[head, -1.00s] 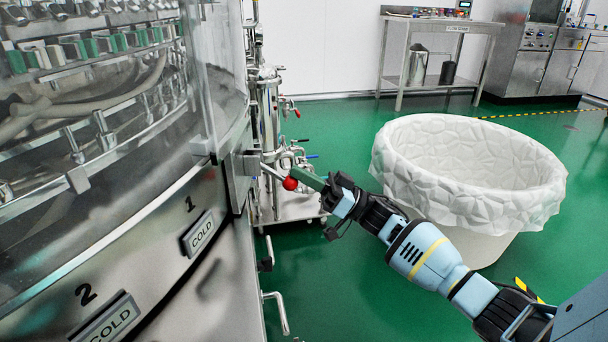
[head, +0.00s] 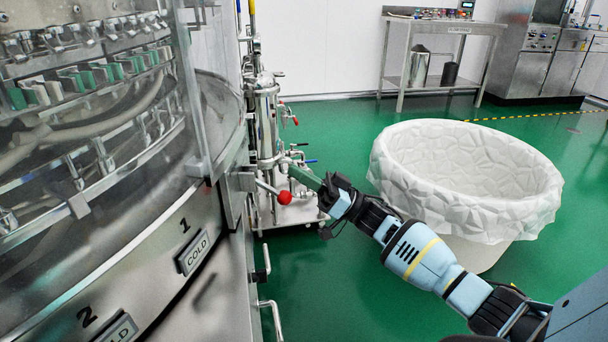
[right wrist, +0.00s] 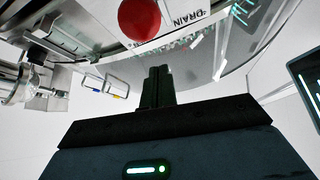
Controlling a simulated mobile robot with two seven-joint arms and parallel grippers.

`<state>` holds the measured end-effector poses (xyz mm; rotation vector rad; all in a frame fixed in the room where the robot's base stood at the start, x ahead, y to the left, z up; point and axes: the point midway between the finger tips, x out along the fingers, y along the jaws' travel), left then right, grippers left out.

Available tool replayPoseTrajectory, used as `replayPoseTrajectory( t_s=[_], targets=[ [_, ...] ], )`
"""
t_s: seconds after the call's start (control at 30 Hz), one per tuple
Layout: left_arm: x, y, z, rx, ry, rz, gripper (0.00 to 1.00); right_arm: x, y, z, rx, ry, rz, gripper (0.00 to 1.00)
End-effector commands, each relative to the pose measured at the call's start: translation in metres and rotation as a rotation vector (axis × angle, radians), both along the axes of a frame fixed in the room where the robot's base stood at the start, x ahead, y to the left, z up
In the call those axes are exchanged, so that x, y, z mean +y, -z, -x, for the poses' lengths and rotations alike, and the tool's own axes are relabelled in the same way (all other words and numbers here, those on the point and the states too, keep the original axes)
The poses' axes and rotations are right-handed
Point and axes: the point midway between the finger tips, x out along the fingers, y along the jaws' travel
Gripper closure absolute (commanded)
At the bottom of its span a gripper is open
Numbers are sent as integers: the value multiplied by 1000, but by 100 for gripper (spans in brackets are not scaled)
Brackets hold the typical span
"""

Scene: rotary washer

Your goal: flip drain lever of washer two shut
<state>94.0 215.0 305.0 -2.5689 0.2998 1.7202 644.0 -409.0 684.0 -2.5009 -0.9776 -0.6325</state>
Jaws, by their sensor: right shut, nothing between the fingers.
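The drain lever's red ball knob (head: 285,197) sticks out to the right on a short metal rod from a bracket (head: 245,180) on the side of the rotary washer (head: 222,250). In the right wrist view the red knob (right wrist: 139,18) is at the top, beside a label reading DRAIN (right wrist: 188,20). My right gripper (head: 293,170) is shut and empty. Its fingertips appear just above the knob in the head view; a gap shows between them. In the wrist view the closed fingers (right wrist: 157,85) point up toward the knob, apart from it. My left gripper is not in view.
Labels numbered 1 and 2 and marked COLD sit on the washer's front. A piped steel unit (head: 268,120) on a wheeled stand is behind the lever. A white lined bin (head: 465,205) stands at right. A steel table (head: 440,22) is farther back. Open green floor lies between.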

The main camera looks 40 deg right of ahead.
Motion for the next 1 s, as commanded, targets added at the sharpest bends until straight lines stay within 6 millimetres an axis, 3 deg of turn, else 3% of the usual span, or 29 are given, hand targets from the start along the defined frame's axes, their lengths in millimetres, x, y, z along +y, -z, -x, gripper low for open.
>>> replayPoseTrajectory(
  t_s=[0.2, 0.43, 1.0],
  targets=[
    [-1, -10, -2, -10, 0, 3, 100, -28, 25, 32, 3, 3, 0, 100],
    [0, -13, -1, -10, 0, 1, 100, -48, 43, 57, 0, 1, 0, 100],
    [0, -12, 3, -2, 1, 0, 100, -56, 49, 67, -4, 2, -1, 100]
  ],
)
